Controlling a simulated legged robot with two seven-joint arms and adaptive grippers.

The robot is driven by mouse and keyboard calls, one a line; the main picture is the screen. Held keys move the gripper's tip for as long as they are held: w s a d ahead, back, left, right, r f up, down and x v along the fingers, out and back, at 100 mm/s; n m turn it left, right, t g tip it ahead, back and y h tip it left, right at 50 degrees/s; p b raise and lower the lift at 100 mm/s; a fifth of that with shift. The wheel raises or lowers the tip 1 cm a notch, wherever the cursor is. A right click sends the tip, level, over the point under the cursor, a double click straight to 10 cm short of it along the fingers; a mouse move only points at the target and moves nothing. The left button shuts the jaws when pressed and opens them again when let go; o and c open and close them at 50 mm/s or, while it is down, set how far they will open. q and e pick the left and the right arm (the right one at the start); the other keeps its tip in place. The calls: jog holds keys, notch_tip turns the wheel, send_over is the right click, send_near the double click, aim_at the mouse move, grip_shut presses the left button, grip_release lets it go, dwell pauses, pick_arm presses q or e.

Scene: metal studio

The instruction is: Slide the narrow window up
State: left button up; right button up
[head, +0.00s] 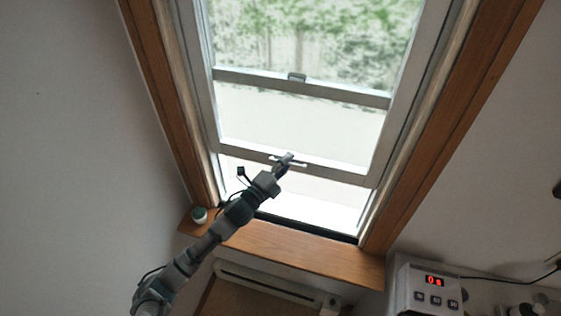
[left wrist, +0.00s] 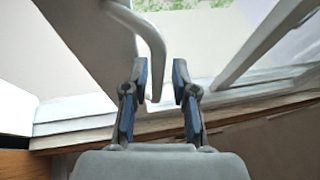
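The narrow window (head: 300,119) has a pale frame, and its lower sash is partly raised. A bright gap (head: 300,197) lies between the sash's bottom rail (head: 335,172) and the sill. My left gripper (head: 287,161) is at the middle of that rail, by a small handle (head: 299,164) there. In the left wrist view my left gripper (left wrist: 160,80) has its two dark-blue fingers apart. A pale curved handle (left wrist: 151,42) reaches down between them, with a visible gap to the fingers. My right gripper does not show.
A brown wooden frame (head: 455,115) surrounds the window, with a wooden sill (head: 290,243) below. A small round green-and-white object (head: 199,215) stands at the sill's left end. A white box with a red display (head: 430,290) is at lower right.

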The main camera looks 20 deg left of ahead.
pick_arm(q)
jog(key=shift+d, duration=0.4)
jog(key=v, duration=1.1)
jog(key=shift+s+d, duration=0.35)
jog(key=shift+s, duration=0.05)
jog(key=shift+f, duration=0.1)
